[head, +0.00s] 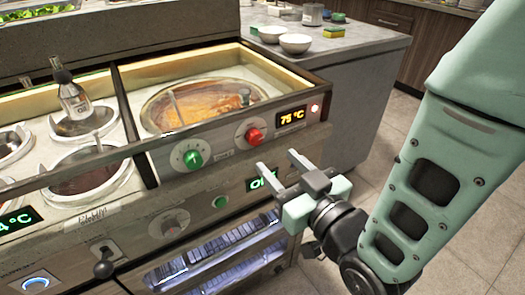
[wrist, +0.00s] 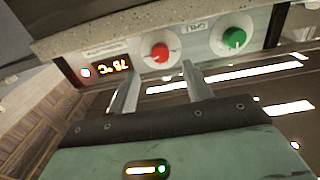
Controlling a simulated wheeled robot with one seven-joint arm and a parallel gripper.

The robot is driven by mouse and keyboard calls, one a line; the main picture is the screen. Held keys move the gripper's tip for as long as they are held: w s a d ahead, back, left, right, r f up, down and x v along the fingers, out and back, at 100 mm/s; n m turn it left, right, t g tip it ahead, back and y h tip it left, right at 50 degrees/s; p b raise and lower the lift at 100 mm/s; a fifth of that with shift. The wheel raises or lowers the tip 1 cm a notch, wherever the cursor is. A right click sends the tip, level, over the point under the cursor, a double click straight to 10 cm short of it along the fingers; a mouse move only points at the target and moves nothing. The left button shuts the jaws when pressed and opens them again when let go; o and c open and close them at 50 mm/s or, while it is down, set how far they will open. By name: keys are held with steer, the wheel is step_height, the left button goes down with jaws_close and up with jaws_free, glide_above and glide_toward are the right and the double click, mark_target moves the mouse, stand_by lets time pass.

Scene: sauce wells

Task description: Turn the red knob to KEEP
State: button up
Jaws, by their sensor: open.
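My gripper (head: 276,162) is open and empty in front of the panel, a little below the red knob. In the wrist view, the red knob shows between and just beyond my fingertips (wrist: 161,72), which appear apart from it.
A green knob (head: 190,156) sits left of the red one. A green button (head: 220,202) and a green display (head: 262,181) lie below. A grey counter with bowls (head: 296,43) stands behind; open floor is at right.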

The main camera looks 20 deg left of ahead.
mark_target(257, 141)
steer(key=p+x, duration=0.1)
steer(key=x, duration=0.6)
steer(key=shift+r, duration=0.1)
steer(key=c, duration=1)
